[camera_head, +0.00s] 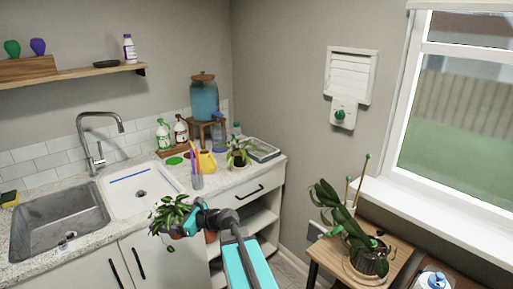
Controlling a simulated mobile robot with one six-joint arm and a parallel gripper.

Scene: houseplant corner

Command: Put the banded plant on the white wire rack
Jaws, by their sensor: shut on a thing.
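A leafy green plant (172,212) is at my gripper (190,224), left of the arm's end and in front of the counter cabinets. My gripper is shut on this plant's pot, which is mostly hidden by leaves and the gripper. I cannot make out a band on it. Another potted plant (238,155) stands on the counter, and a broad-leaved one in a dark pot (371,263) stands on the wooden table at right. I cannot clearly pick out a white wire rack.
The counter holds a metal sink (60,228), a white basin (143,190), a yellow watering can (206,161), bottles and a shallow tray (262,150). Open white shelves (262,222) are below its right end. A wooden side table (330,254) stands under the window.

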